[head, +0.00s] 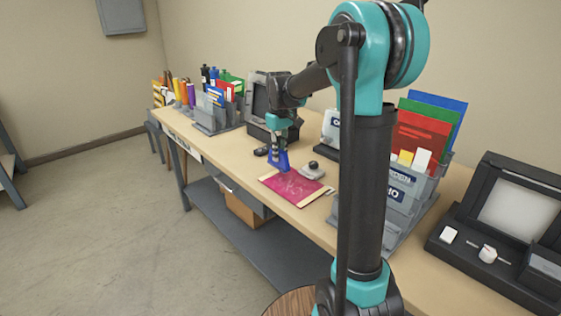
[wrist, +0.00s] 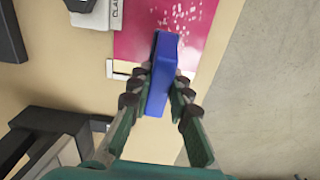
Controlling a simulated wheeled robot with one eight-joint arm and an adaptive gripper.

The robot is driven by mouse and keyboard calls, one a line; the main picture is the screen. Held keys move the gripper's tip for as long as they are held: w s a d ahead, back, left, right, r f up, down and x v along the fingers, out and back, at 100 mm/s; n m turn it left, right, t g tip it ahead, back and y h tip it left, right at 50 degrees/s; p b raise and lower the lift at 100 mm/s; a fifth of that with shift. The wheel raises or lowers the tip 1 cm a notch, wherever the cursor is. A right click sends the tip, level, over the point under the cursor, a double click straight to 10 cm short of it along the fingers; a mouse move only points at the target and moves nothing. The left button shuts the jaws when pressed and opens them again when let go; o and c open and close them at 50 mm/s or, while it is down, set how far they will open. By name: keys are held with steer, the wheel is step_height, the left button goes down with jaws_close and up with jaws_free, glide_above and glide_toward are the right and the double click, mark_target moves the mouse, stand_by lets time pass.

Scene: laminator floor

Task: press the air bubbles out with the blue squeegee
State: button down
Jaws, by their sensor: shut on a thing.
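The blue squeegee (head: 278,158) is held in my gripper (head: 279,146) above the table. In the wrist view the squeegee (wrist: 161,75) sits between both fingers of my gripper (wrist: 160,85), which is shut on it. Its far end overlaps the near edge of a magenta sheet (head: 292,189); I cannot tell whether it touches. The sheet (wrist: 140,40) lies flat on the table and bears a patch of pale specks (wrist: 180,14), likely the air bubbles. A pale strip shows along the sheet's edge.
A grey clamp-like item (head: 312,171) stands at the sheet's far edge. Racks of folders (head: 410,180) stand to the right, with a dark machine (head: 505,225) beyond. Bottles and another rack (head: 215,115) stand at the left. The table's front edge is close to the sheet.

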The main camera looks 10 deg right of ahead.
steer(key=shift+r, duration=2.35)
